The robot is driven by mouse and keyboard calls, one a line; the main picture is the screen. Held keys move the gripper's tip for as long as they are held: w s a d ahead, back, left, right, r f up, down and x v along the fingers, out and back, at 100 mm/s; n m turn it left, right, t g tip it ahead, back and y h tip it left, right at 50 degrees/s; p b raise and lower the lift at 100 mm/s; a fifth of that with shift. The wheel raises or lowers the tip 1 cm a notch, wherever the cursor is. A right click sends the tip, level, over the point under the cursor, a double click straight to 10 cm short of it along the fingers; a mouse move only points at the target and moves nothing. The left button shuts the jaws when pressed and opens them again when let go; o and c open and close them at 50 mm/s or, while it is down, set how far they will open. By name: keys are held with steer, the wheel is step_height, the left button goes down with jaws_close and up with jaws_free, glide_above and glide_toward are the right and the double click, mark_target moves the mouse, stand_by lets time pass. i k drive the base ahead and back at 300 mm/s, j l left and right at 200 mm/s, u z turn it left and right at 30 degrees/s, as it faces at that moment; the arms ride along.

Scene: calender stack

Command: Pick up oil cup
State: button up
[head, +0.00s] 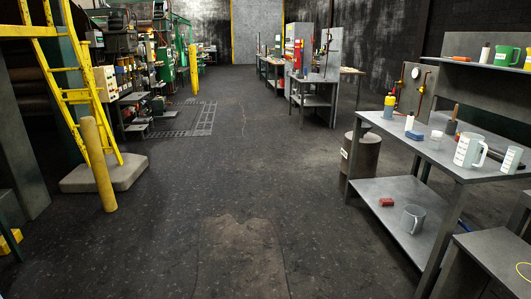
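No thing in the head view is marked as the oil cup, so I cannot tell which one it is. A grey metal cup (413,218) with a handle stands on the lower shelf of the grey workbench at right. A translucent measuring jug (466,151) with a handle stands on the bench top. A small clear cup (436,140) stands left of the jug. A green jug (503,55) is on the upper shelf. My gripper is not in view.
The grey workbench (455,178) has a red block (386,202) on its lower shelf. A drum (362,155) stands behind it. Open floor (240,200) fills the middle.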

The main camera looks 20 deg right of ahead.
mark_target(513, 155)
steer(key=i+z, duration=0.85)
steer(key=i, duration=0.15)
steer(key=i+z, duration=0.95)
